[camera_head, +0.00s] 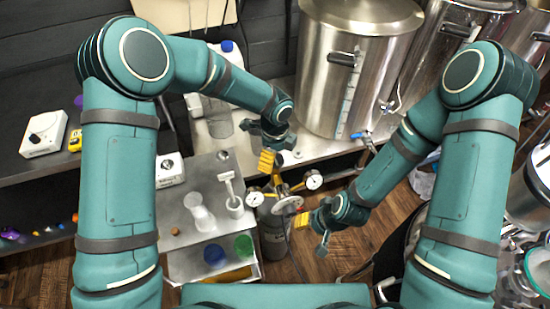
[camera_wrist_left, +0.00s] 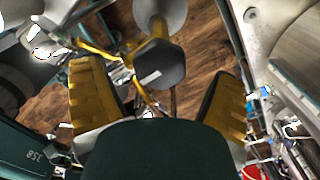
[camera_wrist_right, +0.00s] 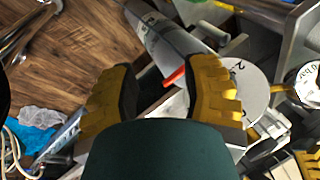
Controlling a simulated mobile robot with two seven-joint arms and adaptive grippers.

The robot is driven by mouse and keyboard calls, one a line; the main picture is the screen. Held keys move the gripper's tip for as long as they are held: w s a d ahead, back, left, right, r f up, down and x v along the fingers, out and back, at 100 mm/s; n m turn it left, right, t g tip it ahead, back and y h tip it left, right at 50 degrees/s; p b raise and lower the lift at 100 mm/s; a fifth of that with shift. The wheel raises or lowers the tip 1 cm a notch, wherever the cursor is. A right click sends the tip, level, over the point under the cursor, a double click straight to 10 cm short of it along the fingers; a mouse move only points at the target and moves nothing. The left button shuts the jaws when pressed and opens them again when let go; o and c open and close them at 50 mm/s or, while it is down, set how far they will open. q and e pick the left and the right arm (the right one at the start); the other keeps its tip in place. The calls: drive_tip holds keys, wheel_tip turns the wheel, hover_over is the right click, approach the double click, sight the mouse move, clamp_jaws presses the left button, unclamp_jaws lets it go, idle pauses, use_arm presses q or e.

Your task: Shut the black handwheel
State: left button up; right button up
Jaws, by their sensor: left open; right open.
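A dark, faceted knob, which looks like the black handwheel (camera_wrist_left: 158,62), shows in the left wrist view, ahead of and between the spread yellow fingers of my left gripper (camera_wrist_left: 158,105). They do not touch it there. In the head view my left gripper (camera_head: 268,160) is above the brass regulator (camera_head: 279,188), and I cannot make out the black handwheel clearly. My right gripper (camera_head: 302,219) is right of the regulator, low by the gas cylinder (camera_head: 273,240). In the right wrist view its fingers (camera_wrist_right: 160,95) are apart and empty, with a red part (camera_wrist_right: 174,77) beyond them.
Two gauges, left (camera_head: 255,198) and right (camera_head: 313,180), flank the regulator. A large steel kettle (camera_head: 355,75) stands behind on a bench. A small table (camera_head: 190,235) with lab ware is at left. Wooden floor (camera_head: 330,262) is open at front right.

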use_arm(q)
wheel_tip(320, 180, up, 10)
drive_tip(key=shift+r, duration=0.15)
drive_tip(key=shift+s, duration=0.1)
idle(0.6)
